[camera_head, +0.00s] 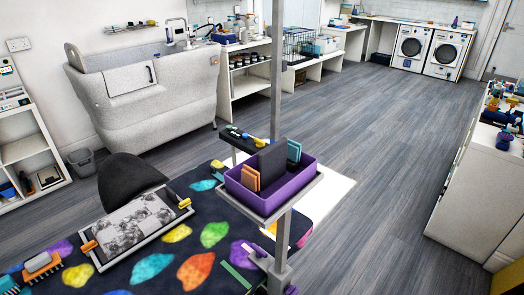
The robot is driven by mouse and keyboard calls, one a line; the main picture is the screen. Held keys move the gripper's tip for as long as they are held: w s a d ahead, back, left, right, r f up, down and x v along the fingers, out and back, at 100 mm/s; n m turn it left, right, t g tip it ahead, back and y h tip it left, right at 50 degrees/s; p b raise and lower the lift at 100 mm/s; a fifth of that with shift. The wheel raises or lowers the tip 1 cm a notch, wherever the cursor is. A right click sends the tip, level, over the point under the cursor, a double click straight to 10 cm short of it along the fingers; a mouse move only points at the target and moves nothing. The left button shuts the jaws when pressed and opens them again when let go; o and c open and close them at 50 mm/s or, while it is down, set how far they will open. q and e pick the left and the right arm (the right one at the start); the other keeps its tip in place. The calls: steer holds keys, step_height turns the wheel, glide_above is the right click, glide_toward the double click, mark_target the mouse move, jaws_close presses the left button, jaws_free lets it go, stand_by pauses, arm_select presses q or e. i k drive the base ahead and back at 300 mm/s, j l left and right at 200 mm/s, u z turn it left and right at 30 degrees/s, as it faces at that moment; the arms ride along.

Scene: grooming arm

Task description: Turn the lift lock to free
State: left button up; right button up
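A grey upright post (276,75) stands at the near edge of the patterned grooming table (215,235). A purple tray (285,198) is fixed on the post. It holds a dark block and several orange and teal cards or pads. Neither of my grippers shows in the head view.
A white-framed tray (100,264) with a grey printed sheet lies on the table, with brushes at the left. A small black shelf (233,143) with tools is behind the post. A cluttered white cabinet (470,190) stands right. The floor (385,150) between is clear.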

mark_target(260, 143)
steer(key=i+l+u, duration=0.1)
steer(key=i, duration=0.2)
steer(key=i+l+z, duration=0.15)
steer(key=l, duration=0.2)
steer(key=l+z, duration=0.15)
steer(key=l, duration=0.2)
steer(key=i+l+z, duration=0.15)
steer(key=l, duration=0.15)
steer(key=i+l+z, duration=0.3)
steer(key=i+l, duration=0.3)
steer(key=i+l+z, duration=0.35)
steer(key=i, duration=0.35)
steer(key=i+u, duration=0.45)
steer(key=i+l+u, duration=0.2)
steer(key=i+u, duration=0.4)
steer(key=u, duration=0.3)
steer(key=i+u, duration=0.25)
steer(key=u, duration=0.2)
steer(key=i+l+u, duration=0.1)
steer(key=u, duration=0.4)
steer(key=i+l+u, duration=0.2)
steer(key=u, duration=0.3)
steer(key=i+l+u, duration=0.2)
steer(key=u, duration=0.3)
